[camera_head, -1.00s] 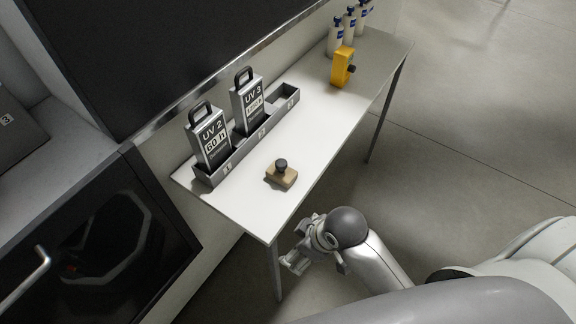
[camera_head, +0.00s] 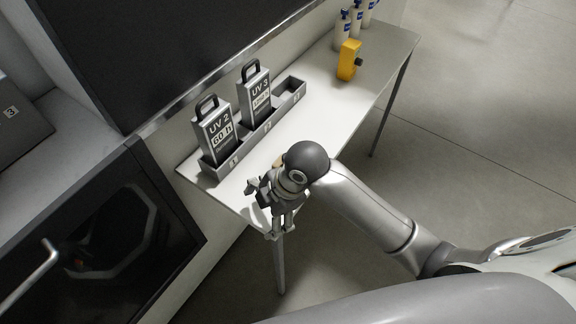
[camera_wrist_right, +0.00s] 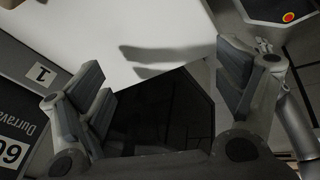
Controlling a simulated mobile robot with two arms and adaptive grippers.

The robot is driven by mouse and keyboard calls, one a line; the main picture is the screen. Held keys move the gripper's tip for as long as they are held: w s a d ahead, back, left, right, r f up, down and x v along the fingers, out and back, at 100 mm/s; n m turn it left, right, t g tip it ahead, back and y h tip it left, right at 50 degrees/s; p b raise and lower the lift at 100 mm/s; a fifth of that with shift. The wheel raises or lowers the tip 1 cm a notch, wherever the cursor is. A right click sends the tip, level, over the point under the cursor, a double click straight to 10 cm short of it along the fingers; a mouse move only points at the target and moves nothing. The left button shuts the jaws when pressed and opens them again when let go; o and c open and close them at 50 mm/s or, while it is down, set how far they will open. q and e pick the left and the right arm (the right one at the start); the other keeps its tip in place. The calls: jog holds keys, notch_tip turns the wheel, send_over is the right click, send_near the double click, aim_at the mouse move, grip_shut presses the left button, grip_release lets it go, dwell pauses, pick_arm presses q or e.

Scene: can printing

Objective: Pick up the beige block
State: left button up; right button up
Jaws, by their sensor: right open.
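The beige block shows only as a small sliver (camera_head: 278,162) on the white table in the head view. My right wrist hides the rest of it. My right gripper (camera_head: 263,210) is open and empty over the table's near left corner, in front of the block. In the right wrist view, its two fingers (camera_wrist_right: 160,85) stand wide apart, with the white table top and dark floor between them. The block does not show in that view. A gripper-like shadow falls on the table.
A yellow device (camera_head: 348,60) and white bottles (camera_head: 342,28) stand at the far end. The table's middle is clear.

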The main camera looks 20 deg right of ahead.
jog(key=w+r+n, duration=0.1)
jog(key=w+n, duration=0.1)
jog(key=w+d+r+n+h, duration=0.1)
jog(key=n, duration=0.2)
jog(key=w+d+r+n+g, duration=0.1)
jog(key=w+n, duration=0.1)
jog(key=shift+w+r+n+h, duration=0.15)
jog(key=shift+w+n+h, duration=0.15)
jog(key=shift+n, duration=0.1)
jog(key=w+d+r+n+h, duration=0.1)
jog(key=w+d+r+n, duration=0.2)
jog(key=w+d+r+n+g+h, duration=0.1)
jog(key=w+d+r+n, duration=0.2)
jog(key=d, duration=0.1)
jog(key=shift+d+r, duration=0.1)
jog(key=shift+r, duration=0.25)
jog(key=shift+w+d, duration=0.1)
notch_tip(320, 180, down, 5)
jog(key=shift+f+p, duration=0.15)
jog(key=shift+p, duration=0.35)
jog(key=shift+s+a+f+p, duration=0.15)
jog(key=shift+f+p, duration=0.3)
jog(key=shift+f, duration=0.85)
jog(key=shift+s+a+f+p, duration=0.15)
jog(key=shift+f+p, duration=0.3)
jog(key=shift+f, duration=0.85)
jog(key=shift+d, duration=0.1)
jog(key=c, duration=0.8)
jog(key=shift+r, duration=0.1)
